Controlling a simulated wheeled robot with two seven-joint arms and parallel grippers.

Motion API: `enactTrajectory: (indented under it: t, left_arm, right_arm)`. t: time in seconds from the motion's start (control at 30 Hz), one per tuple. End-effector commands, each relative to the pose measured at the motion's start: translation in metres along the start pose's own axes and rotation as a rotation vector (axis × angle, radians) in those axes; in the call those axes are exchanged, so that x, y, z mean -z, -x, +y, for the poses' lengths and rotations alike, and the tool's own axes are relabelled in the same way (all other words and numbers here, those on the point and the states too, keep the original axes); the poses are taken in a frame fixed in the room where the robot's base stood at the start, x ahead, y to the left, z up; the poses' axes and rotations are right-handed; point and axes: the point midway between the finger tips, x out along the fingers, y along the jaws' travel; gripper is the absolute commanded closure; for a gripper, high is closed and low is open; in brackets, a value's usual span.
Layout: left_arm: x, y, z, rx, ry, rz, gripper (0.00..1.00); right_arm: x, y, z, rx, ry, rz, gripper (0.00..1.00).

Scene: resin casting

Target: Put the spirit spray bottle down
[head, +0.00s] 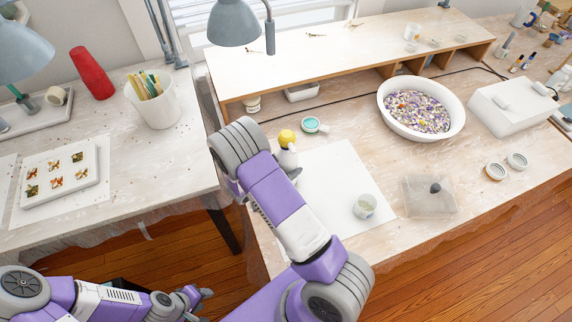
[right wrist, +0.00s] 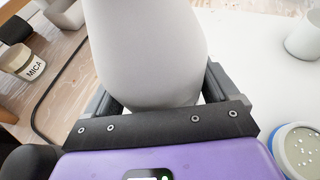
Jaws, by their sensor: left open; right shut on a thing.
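The spirit spray bottle (right wrist: 150,45) is a smooth white body that fills the middle of the right wrist view. My right gripper (right wrist: 157,95) is shut on it, with one dark finger on each side. In the head view a white part of the bottle (head: 288,157), with what looks like a yellow top, shows beside my right arm at the worktable's left part. My left gripper (head: 205,294) is open and empty, low at the lower left.
A round turquoise-faced item (head: 311,125) lies behind. A clear box (head: 428,197), a white bowl of colourful bits (head: 385,103) and tins (head: 495,171) are farther right. A MICA jar (right wrist: 25,62) stands near the bottle.

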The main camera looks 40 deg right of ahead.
Motion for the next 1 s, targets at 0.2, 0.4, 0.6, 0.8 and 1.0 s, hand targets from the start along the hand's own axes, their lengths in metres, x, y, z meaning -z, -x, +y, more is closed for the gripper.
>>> enactTrajectory:
  t: [0.2, 0.4, 0.6, 0.8, 1.0]
  left_arm:
    - [0.0, -0.003, -0.001, 0.0, 0.0, 0.0, 0.57]
    - [0.0, -0.003, -0.001, 0.0, 0.0, 0.0, 0.57]
    - [0.0, 0.002, 0.001, 0.0, 0.0, 0.0, 0.57]
    - [0.0, 0.004, 0.002, 0.0, 0.0, 0.0, 0.57]
    - [0.0, 0.008, 0.003, 0.0, 0.0, 0.0, 0.57]
  right_arm:
    - [0.003, -0.001, 0.0, 0.0, 0.001, 0.0, 0.08]
    - [0.003, -0.001, 0.0, 0.001, 0.001, 0.0, 0.0]
    - [-0.002, 0.002, 0.0, 0.0, 0.001, 0.0, 0.0]
    - [-0.001, 0.04, 0.001, -0.005, 0.001, 0.0, 0.0]
    - [-0.001, 0.084, 0.001, -0.004, 0.001, 0.001, 0.0]
